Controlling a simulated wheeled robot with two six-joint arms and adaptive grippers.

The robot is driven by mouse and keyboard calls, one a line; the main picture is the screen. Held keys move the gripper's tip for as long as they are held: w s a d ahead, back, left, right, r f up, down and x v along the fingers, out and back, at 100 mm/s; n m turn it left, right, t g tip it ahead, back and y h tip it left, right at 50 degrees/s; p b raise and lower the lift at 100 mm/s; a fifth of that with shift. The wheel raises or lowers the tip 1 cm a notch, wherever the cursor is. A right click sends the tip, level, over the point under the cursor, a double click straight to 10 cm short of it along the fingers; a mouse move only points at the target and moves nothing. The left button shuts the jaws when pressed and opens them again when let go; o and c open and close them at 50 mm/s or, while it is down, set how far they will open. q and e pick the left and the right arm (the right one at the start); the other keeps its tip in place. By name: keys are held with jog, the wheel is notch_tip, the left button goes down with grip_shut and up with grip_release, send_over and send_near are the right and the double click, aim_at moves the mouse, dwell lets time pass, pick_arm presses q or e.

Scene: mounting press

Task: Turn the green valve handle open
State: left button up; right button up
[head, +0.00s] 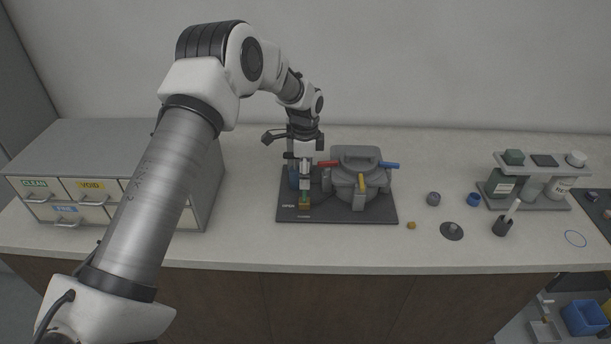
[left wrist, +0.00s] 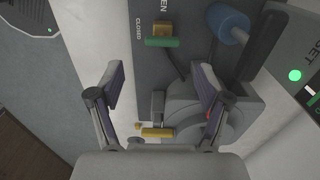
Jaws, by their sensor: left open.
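The green valve handle (left wrist: 162,42) is a short bar beside a brass valve body (left wrist: 162,28) on a dark base plate (left wrist: 145,75). The word CLOSED is printed beside the handle, and OPEN is partly in view at the picture's top edge. My left gripper (left wrist: 160,75) is open and empty. Its fingers are spread on either side of the handle's line, and the handle shows beyond the fingertips, apart from both. In the head view the left gripper (head: 304,170) hangs above the plate's left part, over the green handle (head: 304,187). My right gripper is not in view.
The grey press (head: 345,179) with red (head: 328,163), yellow (head: 361,183) and blue (head: 389,165) handles stands close on the right. A blue cylinder (left wrist: 228,22) and a panel with a green light (left wrist: 295,75) are near.

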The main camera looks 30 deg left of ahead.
aim_at(304, 192)
pick_arm(q)
jog(key=shift+w+a+f, duration=0.1)
jog(key=shift+w+a, duration=0.4)
jog(key=shift+w, duration=0.1)
jog(key=f, duration=0.1)
jog(key=s+f+p, duration=0.1)
jog(key=d+f+p, duration=0.1)
jog(key=f, duration=0.1)
jog(key=shift+s, duration=0.3)
jog(key=f, duration=0.2)
jog(key=shift+w+a+f, duration=0.25)
jog(key=shift+w+f, duration=0.2)
jog(key=shift+f, duration=0.1)
jog(key=shift+r, duration=0.2)
jog(key=shift+c, duration=1.1)
jog(key=shift+s+d+r, duration=0.1)
jog(key=shift+s+d, duration=0.05)
jog(key=shift+s, duration=0.1)
jog(key=c, duration=0.9)
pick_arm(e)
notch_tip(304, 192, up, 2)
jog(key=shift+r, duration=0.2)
pick_arm(q)
jog(key=shift+c, duration=0.2)
